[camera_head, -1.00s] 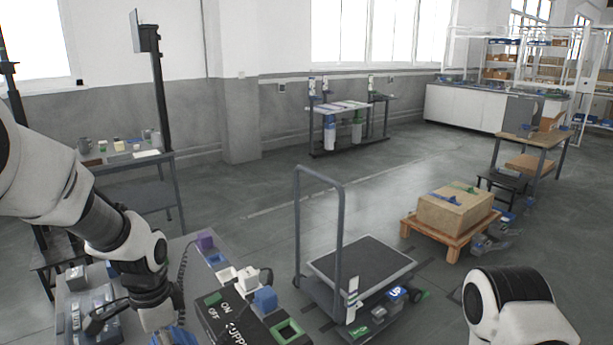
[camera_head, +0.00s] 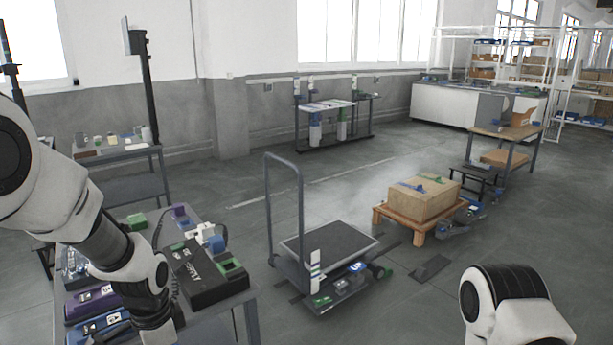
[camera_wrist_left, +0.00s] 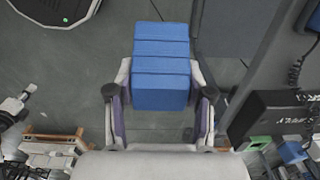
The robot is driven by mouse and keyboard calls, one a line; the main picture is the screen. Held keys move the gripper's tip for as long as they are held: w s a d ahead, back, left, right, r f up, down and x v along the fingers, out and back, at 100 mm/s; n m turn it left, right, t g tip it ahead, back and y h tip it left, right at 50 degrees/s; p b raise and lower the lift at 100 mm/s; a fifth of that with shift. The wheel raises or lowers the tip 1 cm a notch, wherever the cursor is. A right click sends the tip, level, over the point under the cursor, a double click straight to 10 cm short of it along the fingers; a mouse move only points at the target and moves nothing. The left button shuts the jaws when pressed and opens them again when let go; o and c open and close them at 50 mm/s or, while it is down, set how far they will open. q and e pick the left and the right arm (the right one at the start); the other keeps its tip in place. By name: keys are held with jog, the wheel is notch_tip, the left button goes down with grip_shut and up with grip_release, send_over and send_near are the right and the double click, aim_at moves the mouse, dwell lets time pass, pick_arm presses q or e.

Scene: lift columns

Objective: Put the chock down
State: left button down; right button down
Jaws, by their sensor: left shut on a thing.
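The chock (camera_wrist_left: 161,62) is a blue block with ribbed steps, seen in the left wrist view. My left gripper (camera_wrist_left: 160,95) is shut on it, with one finger on each side. Grey floor shows behind and below the chock, and it touches nothing else that I can see. In the head view my left arm reaches down at the left, and its gripper and the chock are below the picture edge. Only a white link of my right arm shows at the lower right; its gripper is out of view.
A workbench with a black supply box (camera_head: 205,283) and small coloured parts stands at the left. A platform cart (camera_head: 330,247) with a tall handle stands centre. A carton (camera_head: 423,200) sits on a wooden pallet (camera_head: 388,217).

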pick_arm(q)
jog(key=w+d+f+n, duration=0.2)
jog(key=d+f+n, duration=0.3)
jog(key=f+n, duration=0.5)
jog(key=shift+n, duration=0.4)
